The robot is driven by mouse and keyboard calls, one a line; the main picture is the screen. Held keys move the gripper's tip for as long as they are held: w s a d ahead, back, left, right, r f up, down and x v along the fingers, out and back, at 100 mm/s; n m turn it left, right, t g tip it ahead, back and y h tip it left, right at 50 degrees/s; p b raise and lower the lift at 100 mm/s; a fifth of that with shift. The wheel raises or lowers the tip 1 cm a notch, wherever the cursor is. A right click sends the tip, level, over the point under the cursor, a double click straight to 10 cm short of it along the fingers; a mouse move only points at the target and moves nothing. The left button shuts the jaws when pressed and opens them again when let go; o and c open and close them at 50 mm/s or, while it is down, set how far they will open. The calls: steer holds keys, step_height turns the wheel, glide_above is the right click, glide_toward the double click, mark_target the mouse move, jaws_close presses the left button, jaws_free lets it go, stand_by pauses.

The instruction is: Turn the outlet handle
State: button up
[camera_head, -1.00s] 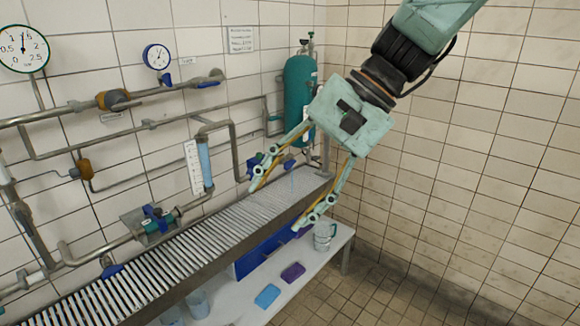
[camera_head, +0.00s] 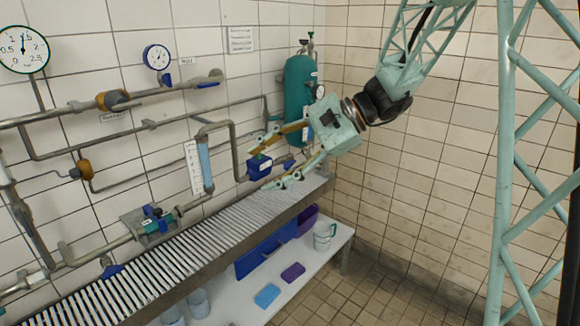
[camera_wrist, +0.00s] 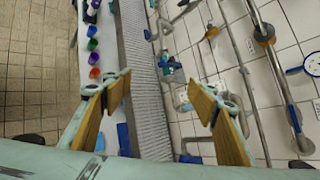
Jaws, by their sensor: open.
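My gripper (camera_head: 262,169) is open and empty, with its fingers pointing left toward the wall pipes. It also shows in the wrist view (camera_wrist: 160,97), with its two fingers wide apart. A blue valve part (camera_head: 259,166) on the wall pipe shows between the fingertips in the head view, partly covered by them. I cannot tell whether they touch. Another blue handle (camera_head: 152,212) sits on a green valve further left, and a third (camera_head: 110,271) is lower on the pipe. I cannot read which one is the outlet handle.
A grated metal channel (camera_head: 205,240) runs below the pipes. A green gas cylinder (camera_head: 299,100) stands behind my gripper. A thin blue sight tube (camera_head: 205,165) is on the wall. A low shelf (camera_head: 235,305) holds cups and coloured boxes. The floor at right is clear.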

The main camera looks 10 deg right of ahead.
steer(key=w+d+f+m+t+y, duration=0.1)
steer(key=w+d+f+m, duration=0.1)
steer(key=w, duration=0.4)
steer(key=w+d+f+m+t+y, duration=0.1)
steer(key=w+f, duration=0.1)
steer(key=w, duration=0.4)
steer(key=m+t+h, duration=0.2)
steer(key=m+t, duration=0.8)
steer(key=m, duration=0.1)
glide_toward(290, 164)
steer(key=v, duration=0.4)
steer(key=shift+w+f+p, duration=0.25)
steer(key=shift+w+p, duration=0.05)
steer(key=shift+p, duration=0.1)
steer(key=shift+w, duration=0.1)
steer(key=shift+b+x, duration=1.15)
steer(key=shift+x, duration=5.6)
steer(key=shift+a, duration=0.15)
steer(key=shift+c, duration=0.5)
steer(key=c, duration=0.8)
